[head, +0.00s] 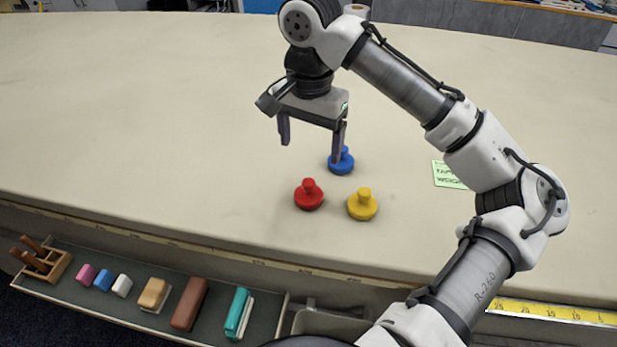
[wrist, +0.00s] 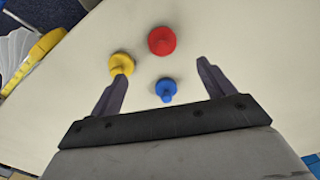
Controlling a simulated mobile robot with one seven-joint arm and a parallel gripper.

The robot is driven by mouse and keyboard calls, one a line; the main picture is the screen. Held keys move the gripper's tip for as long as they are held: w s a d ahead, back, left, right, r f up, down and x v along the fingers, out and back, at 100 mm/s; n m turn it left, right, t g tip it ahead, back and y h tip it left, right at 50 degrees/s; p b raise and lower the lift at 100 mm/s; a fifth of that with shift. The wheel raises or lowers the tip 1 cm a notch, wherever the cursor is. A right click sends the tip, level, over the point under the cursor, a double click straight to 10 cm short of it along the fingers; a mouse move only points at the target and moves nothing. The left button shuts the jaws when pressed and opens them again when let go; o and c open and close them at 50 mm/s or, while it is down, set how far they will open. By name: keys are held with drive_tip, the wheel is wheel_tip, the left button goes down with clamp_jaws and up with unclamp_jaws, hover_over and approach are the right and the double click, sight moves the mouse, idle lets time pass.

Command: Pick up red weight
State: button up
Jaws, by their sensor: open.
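The red weight (head: 309,195) is a round disc with a knob on top and stands upright on the cloth table (head: 130,110) near its front edge. In the wrist view the red weight (wrist: 162,40) lies beyond the fingertips, between their lines. My gripper (head: 311,150) is open and empty above the table, behind the red weight in the head view. In the wrist view my gripper (wrist: 162,68) has its two fingers wide apart, and nothing is between them in its grasp.
A blue weight (head: 341,161) stands close behind the red one, near one finger in the picture. A yellow weight (head: 362,205) stands to its right. A green card (head: 448,175) lies farther right. A tray (head: 75,262) with several items runs below the front edge. The table's left is clear.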

sight(308, 182)
wheel_tip(308, 182, down, 8)
drive_tip(key=shift+s+f, duration=0.1)
drive_tip(key=shift+w+a+f+p, duration=0.1)
drive_tip(key=shift+f+p, duration=0.2)
drive_tip(key=shift+f, duration=0.6)
drive_tip(key=shift+w+d+f+p, duration=0.1)
drive_tip(key=shift+f+p, duration=0.15)
drive_tip(key=shift+f, duration=0.6)
drive_tip(key=shift+w+a+f+p, duration=0.1)
drive_tip(key=shift+f+p, duration=0.2)
drive_tip(key=shift+f, duration=0.6)
drive_tip(key=c, duration=1.4)
drive_tip(key=shift+r, duration=0.1)
